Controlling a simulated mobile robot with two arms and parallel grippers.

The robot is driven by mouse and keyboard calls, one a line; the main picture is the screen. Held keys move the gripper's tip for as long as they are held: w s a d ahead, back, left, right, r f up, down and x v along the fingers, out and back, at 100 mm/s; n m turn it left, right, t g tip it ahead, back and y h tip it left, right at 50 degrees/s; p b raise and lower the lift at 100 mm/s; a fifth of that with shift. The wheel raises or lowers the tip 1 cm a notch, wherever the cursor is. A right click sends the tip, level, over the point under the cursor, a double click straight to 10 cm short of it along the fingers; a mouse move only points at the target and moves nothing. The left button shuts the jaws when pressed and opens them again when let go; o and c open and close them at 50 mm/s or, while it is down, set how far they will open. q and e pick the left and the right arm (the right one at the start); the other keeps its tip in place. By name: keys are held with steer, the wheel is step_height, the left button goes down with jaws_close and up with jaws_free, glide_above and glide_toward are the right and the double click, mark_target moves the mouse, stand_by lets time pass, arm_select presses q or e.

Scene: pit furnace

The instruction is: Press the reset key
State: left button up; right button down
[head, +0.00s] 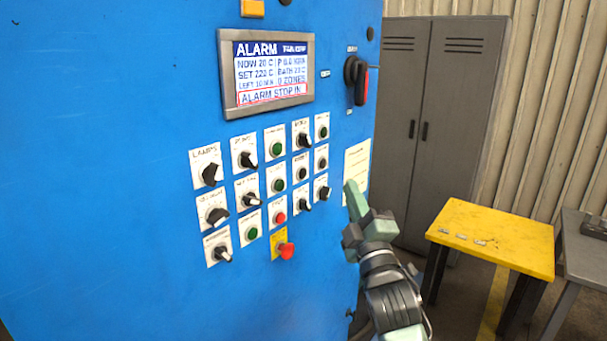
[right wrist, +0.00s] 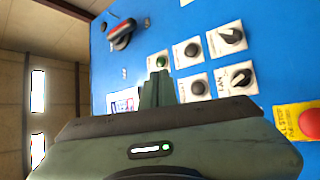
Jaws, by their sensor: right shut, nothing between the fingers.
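A blue control panel (head: 120,150) carries several rows of keys and dials. My right gripper (head: 352,188) is shut and empty, in front of the panel's right edge, right of the keys. In the right wrist view its fingers (right wrist: 158,88) appear just below a green key (right wrist: 158,61), beside two black keys (right wrist: 192,50); contact is not visible. My left gripper is out of view.
The screen (head: 268,73) reads ALARM and ALARM STOP IN. A red mushroom button (head: 286,251) on a yellow plate sits low on the panel, and a rotary switch (head: 356,80) at upper right. Grey lockers (head: 440,120) and a yellow table (head: 495,238) stand at right.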

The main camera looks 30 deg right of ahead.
mark_target(303, 174)
steer(key=w+a+b, duration=0.1)
steer(key=w+a, duration=0.2)
steer(key=w, duration=0.5)
steer(key=shift+w+a+b, duration=0.15)
steer(key=shift+a+b, duration=0.05)
steer(key=shift+b, duration=0.15)
steer(key=shift+w, duration=0.1)
stand_by(1.8)
steer(key=shift+w+a, duration=0.15)
steer(key=shift+w, duration=0.1)
steer(key=shift+w+a, duration=0.15)
steer(key=shift+w, duration=0.25)
stand_by(0.8)
steer(key=shift+s, duration=0.1)
steer(key=shift+s+d+p, duration=0.3)
steer(key=shift+s, duration=0.4)
